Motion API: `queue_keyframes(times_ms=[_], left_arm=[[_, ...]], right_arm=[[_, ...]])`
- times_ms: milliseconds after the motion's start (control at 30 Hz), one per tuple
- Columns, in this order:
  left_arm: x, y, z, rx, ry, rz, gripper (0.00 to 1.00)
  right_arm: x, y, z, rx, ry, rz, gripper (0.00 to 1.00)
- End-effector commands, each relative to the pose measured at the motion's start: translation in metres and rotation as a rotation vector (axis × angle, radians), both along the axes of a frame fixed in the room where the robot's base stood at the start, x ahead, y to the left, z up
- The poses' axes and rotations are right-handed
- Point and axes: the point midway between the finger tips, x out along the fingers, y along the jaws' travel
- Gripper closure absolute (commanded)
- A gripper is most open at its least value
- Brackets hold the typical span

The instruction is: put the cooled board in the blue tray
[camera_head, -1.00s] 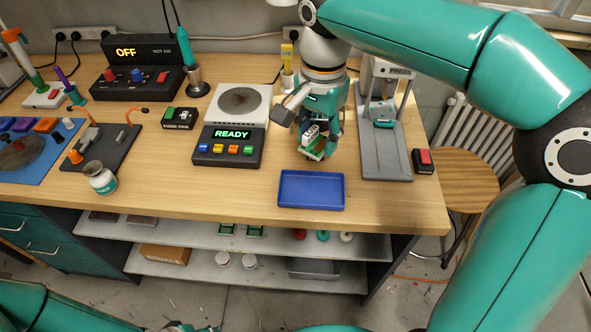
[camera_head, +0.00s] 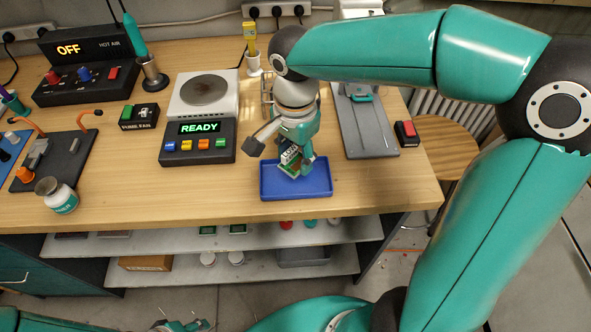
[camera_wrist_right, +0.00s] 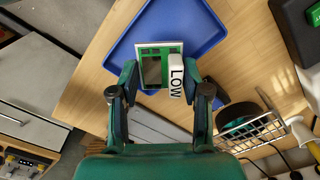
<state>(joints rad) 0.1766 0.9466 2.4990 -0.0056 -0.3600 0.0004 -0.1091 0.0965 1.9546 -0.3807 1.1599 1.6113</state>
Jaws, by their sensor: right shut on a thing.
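My right gripper (camera_head: 297,166) is shut on the board (camera_head: 288,163), a small green piece with a white block on it. In the head view the board overlaps the left and back part of the blue tray (camera_head: 318,189), held tilted. In the right wrist view the board (camera_wrist_right: 146,55) sits between the fingertips of my right gripper (camera_wrist_right: 160,88), with the white block reading "LOW". The blue tray (camera_wrist_right: 205,22) lies behind it there. The gap between board and tray floor is hard to judge. My left gripper (camera_head: 183,326) barely shows at the bottom edge; its jaws are unclear.
A hot plate (camera_head: 205,92) with a "READY" display (camera_head: 199,127) stands left of the tray. A grey press (camera_head: 366,125) and a red-button switch (camera_head: 407,132) stand to the right. Bare bench lies left of the tray. The bench's front edge is close below it.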

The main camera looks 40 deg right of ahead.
Motion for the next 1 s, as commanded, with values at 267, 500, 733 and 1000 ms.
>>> queue_keyframes(times_ms=[267,500,733,1000], left_arm=[[0.0,0.0,-0.001,0.0,0.0,0.0,0.52],[0.0,0.0,-0.002,0.0,0.0,0.0,0.52],[0.0,0.0,-0.002,0.0,0.0,0.0,0.52],[0.0,0.0,-0.004,0.0,0.0,0.0,0.52]], right_arm=[[-0.001,0.0,-0.024,0.001,0.002,-0.001,0.96],[0.0,-0.001,-0.052,0.001,0.0,-0.002,0.96],[0.0,-0.001,-0.052,0.0,-0.001,-0.001,0.96],[0.0,-0.001,-0.054,0.0,-0.001,-0.001,0.3]])
